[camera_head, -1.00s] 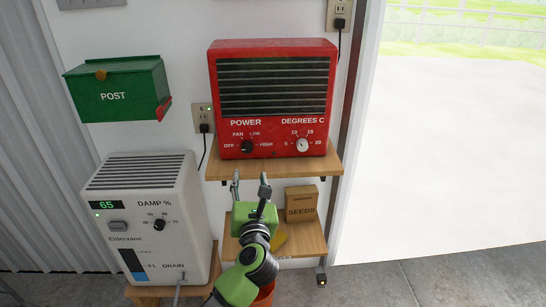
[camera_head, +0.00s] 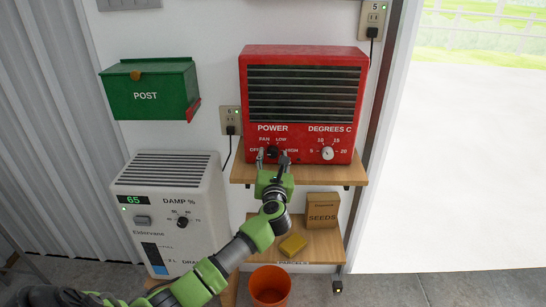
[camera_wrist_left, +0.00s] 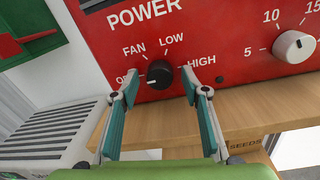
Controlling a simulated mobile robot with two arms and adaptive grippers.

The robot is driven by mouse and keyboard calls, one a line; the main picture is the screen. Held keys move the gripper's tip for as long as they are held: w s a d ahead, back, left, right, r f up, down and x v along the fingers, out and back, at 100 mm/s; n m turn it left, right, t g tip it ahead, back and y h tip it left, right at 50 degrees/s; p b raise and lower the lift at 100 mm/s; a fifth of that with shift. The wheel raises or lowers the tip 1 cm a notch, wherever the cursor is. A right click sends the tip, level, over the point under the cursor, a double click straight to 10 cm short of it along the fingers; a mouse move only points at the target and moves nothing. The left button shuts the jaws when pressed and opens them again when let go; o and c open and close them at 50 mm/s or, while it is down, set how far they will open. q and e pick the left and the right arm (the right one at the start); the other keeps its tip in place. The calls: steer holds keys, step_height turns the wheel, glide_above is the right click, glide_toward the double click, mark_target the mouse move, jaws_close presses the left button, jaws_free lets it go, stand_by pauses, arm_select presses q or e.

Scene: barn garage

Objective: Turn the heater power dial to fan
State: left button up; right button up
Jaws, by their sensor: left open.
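The red heater (camera_head: 304,96) stands on the upper wooden shelf. Its black power dial (camera_head: 272,151) is at the lower left of its front, below the word POWER. In the left wrist view the dial (camera_wrist_left: 159,74) has its white mark toward the lower left, at OFF; FAN is printed up and left of it. My left gripper (camera_head: 272,159) is open at the dial. In the wrist view its fingertips (camera_wrist_left: 160,84) are on either side of the dial, with gaps visible. Contact cannot be told. My right gripper is not in view.
The white degrees dial (camera_head: 328,153) is to the right on the heater. A green post box (camera_head: 150,90) and a dehumidifier (camera_head: 170,205) are on the left. Below are a seeds box (camera_head: 321,211), a yellow item (camera_head: 293,244) and an orange pot (camera_head: 269,287).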

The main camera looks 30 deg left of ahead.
arm_select(q)
steer(key=c, duration=1.1)
